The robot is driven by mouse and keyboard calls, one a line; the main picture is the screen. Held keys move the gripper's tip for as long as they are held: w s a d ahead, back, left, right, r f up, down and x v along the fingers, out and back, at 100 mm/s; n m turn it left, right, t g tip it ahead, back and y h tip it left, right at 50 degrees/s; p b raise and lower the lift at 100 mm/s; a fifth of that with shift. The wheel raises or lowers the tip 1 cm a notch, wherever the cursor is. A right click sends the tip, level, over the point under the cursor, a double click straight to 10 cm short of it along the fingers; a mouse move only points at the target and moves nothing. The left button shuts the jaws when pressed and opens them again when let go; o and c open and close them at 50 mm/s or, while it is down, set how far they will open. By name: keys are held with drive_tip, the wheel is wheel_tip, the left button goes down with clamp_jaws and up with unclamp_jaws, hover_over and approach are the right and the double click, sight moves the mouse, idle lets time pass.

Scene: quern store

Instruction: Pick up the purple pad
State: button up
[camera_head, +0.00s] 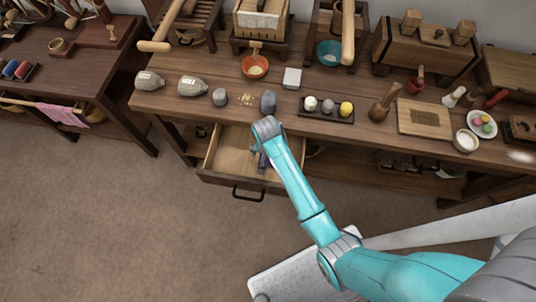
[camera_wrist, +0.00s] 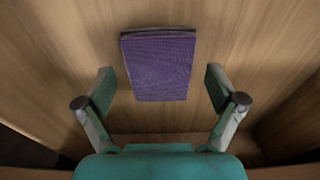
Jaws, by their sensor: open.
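The purple pad (camera_wrist: 160,68) lies flat on the wooden floor of a drawer, seen in the wrist view. It is a purple, finely textured rectangle with a darker far edge. My gripper (camera_wrist: 163,88) is open above it, one finger to each side of the pad and apart from it. In the head view the open drawer (camera_head: 228,160) is under the table, and my gripper (camera_head: 262,162) reaches down into it. My arm hides most of the pad there.
The wooden table (camera_head: 150,100) stands above the drawer. On it are grey stones (camera_head: 220,97), a black tray (camera_head: 318,115) with round stones, an orange bowl (camera_head: 255,67) and a wooden board (camera_head: 424,118). Drawer walls enclose my gripper. The floor (camera_head: 130,220) in front is clear.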

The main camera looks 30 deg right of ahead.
drive_tip(key=shift+f, duration=0.25)
idle(0.5)
drive_tip(key=c, duration=1.1)
